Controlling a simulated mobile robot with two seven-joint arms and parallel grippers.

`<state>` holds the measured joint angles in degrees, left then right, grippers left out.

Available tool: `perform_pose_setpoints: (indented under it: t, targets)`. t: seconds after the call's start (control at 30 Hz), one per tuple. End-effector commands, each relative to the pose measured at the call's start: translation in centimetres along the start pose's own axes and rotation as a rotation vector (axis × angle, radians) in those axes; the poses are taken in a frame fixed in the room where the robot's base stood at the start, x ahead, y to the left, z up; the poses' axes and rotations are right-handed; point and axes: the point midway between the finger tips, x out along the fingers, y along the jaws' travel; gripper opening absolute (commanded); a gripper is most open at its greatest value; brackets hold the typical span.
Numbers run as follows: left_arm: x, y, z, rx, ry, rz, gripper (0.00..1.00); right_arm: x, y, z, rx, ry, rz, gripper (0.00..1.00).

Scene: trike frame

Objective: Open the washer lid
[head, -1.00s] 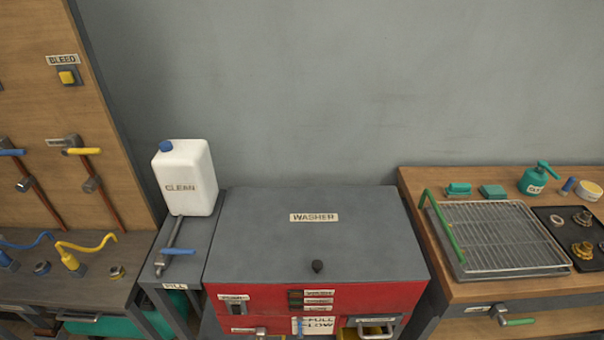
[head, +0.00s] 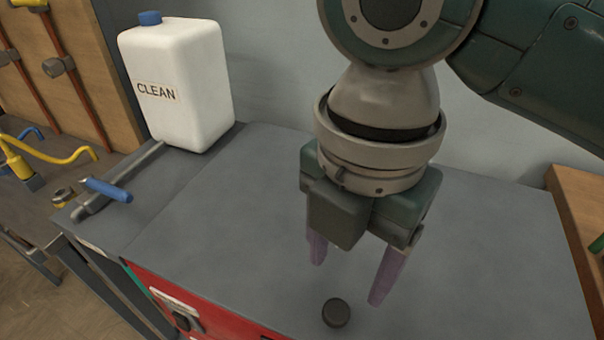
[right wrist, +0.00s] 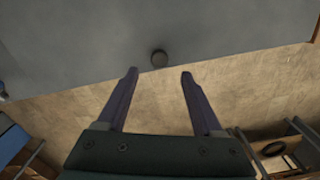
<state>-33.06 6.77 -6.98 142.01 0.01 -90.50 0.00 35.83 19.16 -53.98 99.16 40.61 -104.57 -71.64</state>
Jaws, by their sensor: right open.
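The washer's grey lid (head: 215,235) lies flat and shut on its red body (head: 225,318). A small dark round knob (head: 336,313) stands on the lid near its front edge. My right gripper (head: 345,275) is open and empty above the lid, fingers pointing down, with the knob close to the fingertips but apart from them. In the right wrist view the knob (right wrist: 159,58) shows just beyond the two fingertips (right wrist: 159,74), between their lines. My left gripper is out of view.
A white CLEAN jug (head: 178,85) with a blue cap stands at the lid's back left. A blue-handled tap (head: 108,190) is on the side stand. A wooden bench (head: 585,225) is at the right. The floor (right wrist: 95,112) in front is bare.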

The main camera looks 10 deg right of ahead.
Motion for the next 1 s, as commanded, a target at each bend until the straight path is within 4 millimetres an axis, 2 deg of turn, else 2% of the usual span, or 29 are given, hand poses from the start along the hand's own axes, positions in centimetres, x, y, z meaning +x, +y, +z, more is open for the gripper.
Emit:
perform_pose_setpoints:
  t: [0.4, 0.5, 0.67, 0.9, 1.0]
  targets:
    - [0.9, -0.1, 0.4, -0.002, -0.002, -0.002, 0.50, 7.2, -0.1, -0.1, 0.001, 0.001, -0.001, 0.68]
    - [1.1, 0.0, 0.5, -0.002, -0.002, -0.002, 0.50, 8.4, 0.0, 0.0, 0.002, 0.000, 0.000, 0.68]
    - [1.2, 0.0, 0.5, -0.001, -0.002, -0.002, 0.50, 9.4, 0.0, 0.0, 0.001, 0.000, 0.001, 0.68]
    - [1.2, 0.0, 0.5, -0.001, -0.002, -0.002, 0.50, 9.4, 0.0, 0.0, 0.001, -0.001, 0.002, 0.68]
    - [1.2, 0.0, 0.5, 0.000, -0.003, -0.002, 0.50, 9.4, 0.0, 0.0, 0.001, -0.001, 0.002, 0.58]
